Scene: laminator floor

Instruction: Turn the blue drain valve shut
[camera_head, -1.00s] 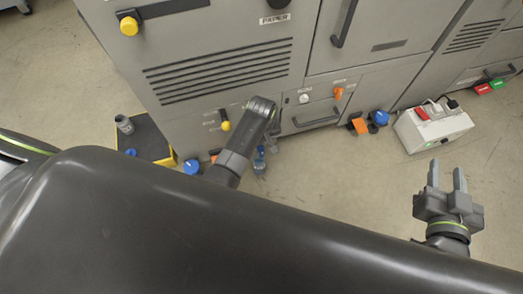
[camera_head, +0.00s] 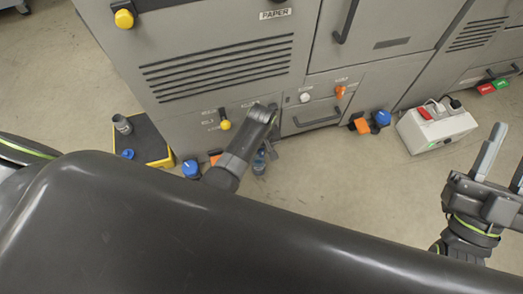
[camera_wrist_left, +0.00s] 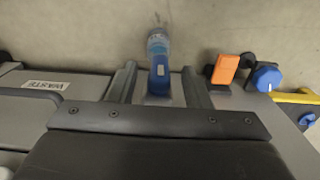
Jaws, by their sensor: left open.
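A blue lever-like handle, which looks like the drain valve (camera_wrist_left: 160,74), points toward me in the left wrist view. Clear and light-blue material shows just beyond it. In the head view a small blue part (camera_head: 259,163) shows low at the machine's front, beside my left arm. My left gripper (camera_wrist_left: 162,88) is open, with one finger on each side of the blue handle. I cannot tell whether the fingers touch it. In the head view the left gripper (camera_head: 268,143) is mostly hidden behind its own wrist. My right gripper (camera_head: 503,162) is open and empty at the right.
The grey machine (camera_head: 225,75) fills the back. A blue knob (camera_head: 190,169) and an orange part (camera_head: 214,156) sit left of my left gripper, near a yellow-edged tray (camera_head: 150,140). Another blue knob (camera_head: 381,118) and a white power box (camera_head: 436,125) are at right. Floor at centre right is clear.

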